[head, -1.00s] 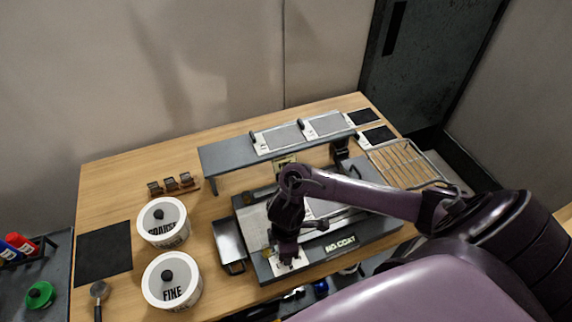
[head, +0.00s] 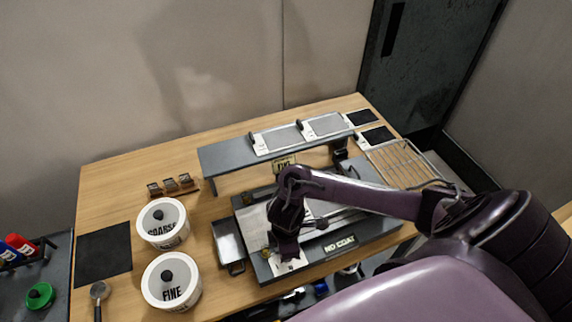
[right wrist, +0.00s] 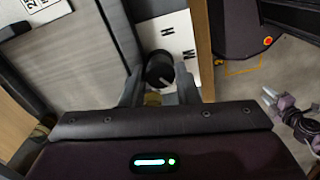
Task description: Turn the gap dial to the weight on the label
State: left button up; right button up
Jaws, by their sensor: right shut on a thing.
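The gap dial is a black knob (right wrist: 159,70) on a white plate (right wrist: 181,38) marked with the letters H and M in the right wrist view. My right gripper (right wrist: 160,88) is shut on the knob, one finger on each side. In the head view the same gripper (head: 286,254) points down at the white plate (head: 289,267) on the machine's front left corner, and hides the knob. A small tag (head: 284,164) under the grey shelf seems to read FINE. My left gripper (right wrist: 268,97) shows small at the right of the right wrist view, apart from the machine.
The grey machine (head: 383,232) carries a NO COAT plate (head: 341,246). Lidded COARSE (head: 163,222) and FINE (head: 172,281) tubs stand to its left. A grey shelf (head: 226,157) stands behind, and a wire rack (head: 402,164) lies at right.

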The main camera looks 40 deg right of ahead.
jog(key=n, duration=0.5)
jog(key=shift+n, duration=0.4)
jog(key=n+b, duration=0.2)
jog(key=n, duration=0.3)
jog(key=shift+w, duration=0.1)
jog(key=n+b, duration=0.3)
jog(key=n, duration=0.3)
jog(key=shift+n+b, duration=0.35)
jog(key=shift+n, duration=0.05)
jog(key=shift+n+b, duration=0.45)
jog(key=shift+n, duration=0.75)
jog(key=shift+n+b, duration=0.35)
jog(key=shift+n, duration=1.05)
jog(key=o, duration=1)
jog(key=shift+c, duration=0.2)
